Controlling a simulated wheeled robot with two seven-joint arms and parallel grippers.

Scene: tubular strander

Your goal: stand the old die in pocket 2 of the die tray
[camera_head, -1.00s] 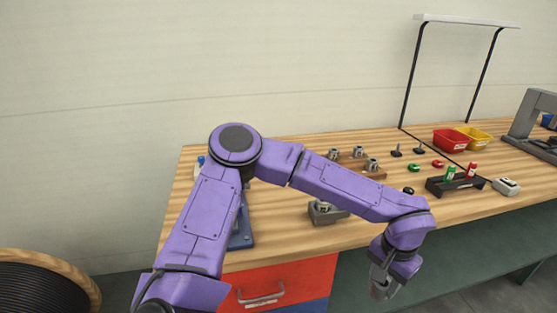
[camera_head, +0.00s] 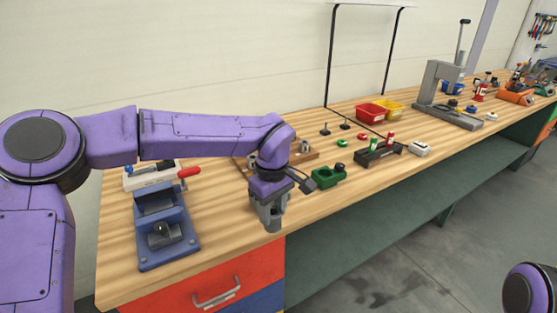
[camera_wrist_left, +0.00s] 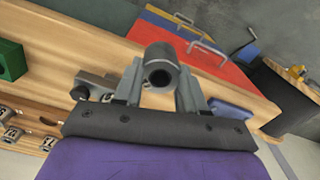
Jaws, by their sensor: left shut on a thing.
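My left gripper (camera_head: 268,222) hangs over the front edge of the bench, fingers down. In the left wrist view its fingers (camera_wrist_left: 160,92) are shut on the old die (camera_wrist_left: 160,68), a grey cylinder with a dark bore. The wooden die tray (camera_head: 314,157) lies farther back on the bench, partly hidden by my left wrist. In the wrist view, several grey dies sit in the tray (camera_wrist_left: 45,128) at lower left. I cannot tell which pocket is number 2. My right gripper is out of view.
A green block (camera_head: 328,176) stands right of my gripper, near a dark stand (camera_head: 378,155) with red and green items. A blue fixture (camera_head: 165,230) stands to the left. Red (camera_head: 370,112) and yellow bins are at the back. A grey block (camera_wrist_left: 98,84) is behind the die.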

